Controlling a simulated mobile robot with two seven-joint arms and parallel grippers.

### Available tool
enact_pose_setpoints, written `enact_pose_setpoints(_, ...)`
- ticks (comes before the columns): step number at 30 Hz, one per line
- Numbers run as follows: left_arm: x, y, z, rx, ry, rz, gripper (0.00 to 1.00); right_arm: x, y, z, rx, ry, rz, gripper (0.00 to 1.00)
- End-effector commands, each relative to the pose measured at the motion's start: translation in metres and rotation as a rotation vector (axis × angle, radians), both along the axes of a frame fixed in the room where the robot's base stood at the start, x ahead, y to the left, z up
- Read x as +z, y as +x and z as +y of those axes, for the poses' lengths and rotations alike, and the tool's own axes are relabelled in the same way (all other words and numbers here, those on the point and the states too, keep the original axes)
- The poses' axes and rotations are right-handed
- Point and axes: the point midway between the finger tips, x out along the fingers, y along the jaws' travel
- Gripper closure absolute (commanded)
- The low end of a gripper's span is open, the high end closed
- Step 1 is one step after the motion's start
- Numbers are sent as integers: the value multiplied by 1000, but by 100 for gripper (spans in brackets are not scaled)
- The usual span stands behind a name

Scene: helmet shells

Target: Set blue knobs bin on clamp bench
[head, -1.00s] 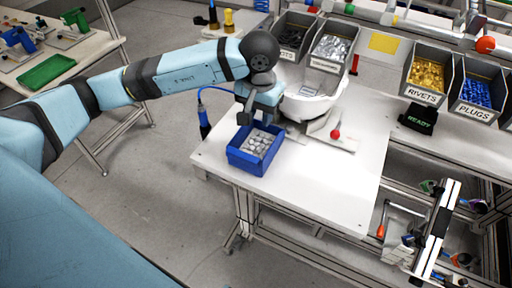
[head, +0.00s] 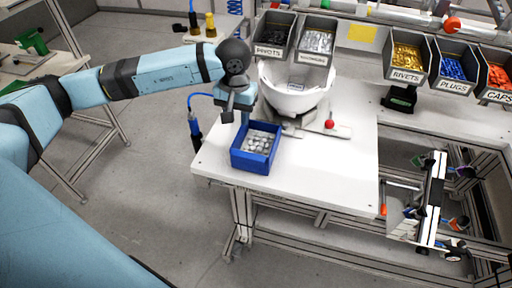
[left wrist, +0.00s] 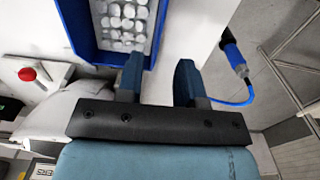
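The blue bin (head: 252,162) stands upright on the white bench (head: 320,160), near its front left edge. It holds several pale grey round knobs (head: 259,141), which also show in the left wrist view (left wrist: 122,18). A white helmet shell (head: 292,98) sits in a fixture with a red knob (head: 329,125) behind the bin. My left gripper (head: 238,122) is just behind the bin. In the left wrist view its fingers (left wrist: 160,80) are apart with nothing clamped between them; one finger is close to the bin's wall, contact unclear. My right gripper is not in view.
Bins of pivots (head: 272,37), rivets (head: 407,62) and plugs (head: 452,70) line the back. A blue tool on a cable (head: 195,128) hangs at the bench's left side. The bench top right of the bin is clear.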

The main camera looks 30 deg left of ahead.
Motion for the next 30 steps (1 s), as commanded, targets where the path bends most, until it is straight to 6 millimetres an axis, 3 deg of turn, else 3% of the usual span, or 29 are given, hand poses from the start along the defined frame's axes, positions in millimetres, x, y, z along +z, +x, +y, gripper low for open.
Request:
enact_pose_setpoints(3,-21,-1,0,1,1,4,66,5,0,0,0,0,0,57)
enact_pose_setpoints(14,-47,0,-2,0,0,2,66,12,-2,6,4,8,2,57)
enact_pose_setpoints(22,-86,1,-3,0,1,2,66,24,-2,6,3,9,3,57)
enact_pose_setpoints(29,-90,2,-3,-1,0,0,66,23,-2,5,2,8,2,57)
enact_pose_setpoints(30,-90,2,-3,-1,0,0,71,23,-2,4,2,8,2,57)
